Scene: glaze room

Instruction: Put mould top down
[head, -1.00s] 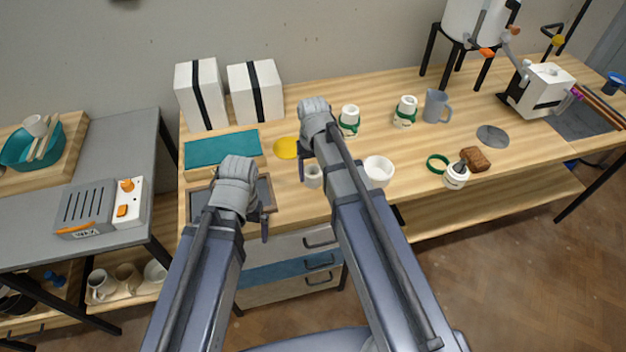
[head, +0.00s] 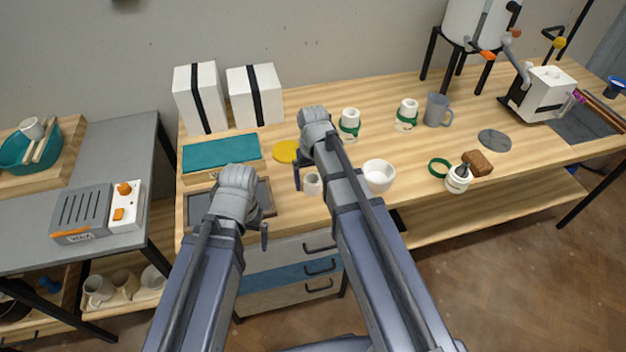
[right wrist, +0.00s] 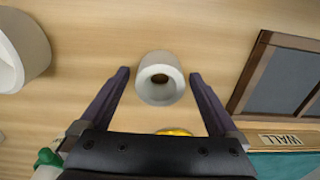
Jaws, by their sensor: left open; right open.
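Two white blocks with black straps stand upright at the back left of the wooden table: the left block (head: 200,98) and the right block (head: 256,95). I cannot tell which part is the mould top. My right gripper (head: 298,176) is open, beside a small white pot (head: 312,186). In the right wrist view the pot (right wrist: 160,92) lies between the spread fingers (right wrist: 160,75), its brown-centred opening facing the camera; contact is not visible. My left gripper (head: 264,238) is open and empty at the front edge, by a dark framed tray (head: 200,208).
A teal mat (head: 222,152) and a yellow disc (head: 286,151) lie behind the grippers. A white bowl (head: 379,176) is right of my right gripper. Two green-banded white jars (head: 349,124) and a grey mug (head: 436,109) stand farther back. Bare wood lies between bowl and green ring (head: 438,168).

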